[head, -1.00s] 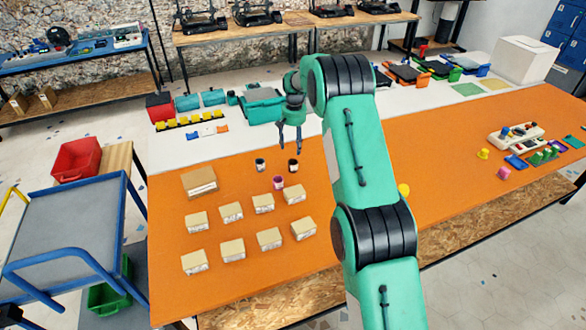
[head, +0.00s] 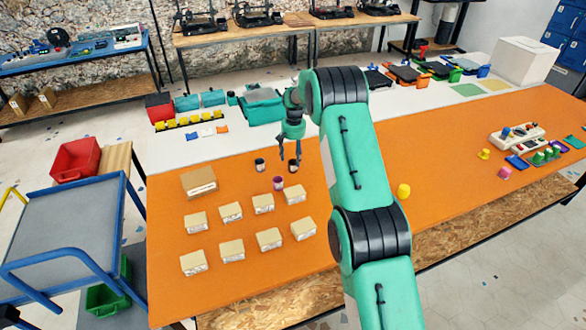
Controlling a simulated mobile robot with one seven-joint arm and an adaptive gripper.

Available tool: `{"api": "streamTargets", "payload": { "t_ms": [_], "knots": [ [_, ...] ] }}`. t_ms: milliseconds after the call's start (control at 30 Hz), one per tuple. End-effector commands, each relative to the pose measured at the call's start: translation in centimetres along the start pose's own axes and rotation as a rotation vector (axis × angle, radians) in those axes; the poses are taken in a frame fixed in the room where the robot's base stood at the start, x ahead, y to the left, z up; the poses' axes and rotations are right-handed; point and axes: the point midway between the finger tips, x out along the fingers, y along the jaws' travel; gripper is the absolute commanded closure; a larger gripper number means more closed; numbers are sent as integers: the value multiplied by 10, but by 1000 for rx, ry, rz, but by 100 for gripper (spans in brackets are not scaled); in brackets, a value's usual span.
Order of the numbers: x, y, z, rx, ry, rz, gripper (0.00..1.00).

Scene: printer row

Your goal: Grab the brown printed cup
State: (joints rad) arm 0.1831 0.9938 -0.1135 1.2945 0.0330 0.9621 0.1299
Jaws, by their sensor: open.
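Three small cups stand close together on the orange mat. A dark cup (head: 260,165) is at the left, a purple cup (head: 278,183) is nearest, and another dark cup (head: 293,166) is at the right. The right cup may be the brown one; its colour is too dark and small to be sure. My gripper (head: 290,162) points down with its fingers apart, over or around the right dark cup. I cannot tell whether the fingers touch it. Nothing is visibly held.
Several pale boxes (head: 269,239) stand in rows in front of the cups, with a larger cardboard box (head: 199,182) at left. Teal trays (head: 265,108) line the white strip behind. A yellow cup (head: 403,191) stands right of my arm. The orange surface (head: 450,180) farther right is mostly clear.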

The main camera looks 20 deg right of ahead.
Motion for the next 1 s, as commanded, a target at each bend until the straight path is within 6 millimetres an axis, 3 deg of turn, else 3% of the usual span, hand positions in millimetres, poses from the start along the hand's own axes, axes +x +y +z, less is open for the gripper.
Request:
{"api": "streamTargets", "payload": {
  "t_ms": [400,1000],
  "knots": [
    [45,3,1,0,-2,0,42],
    [49,3,1,0,-1,0,42]
  ]
}}
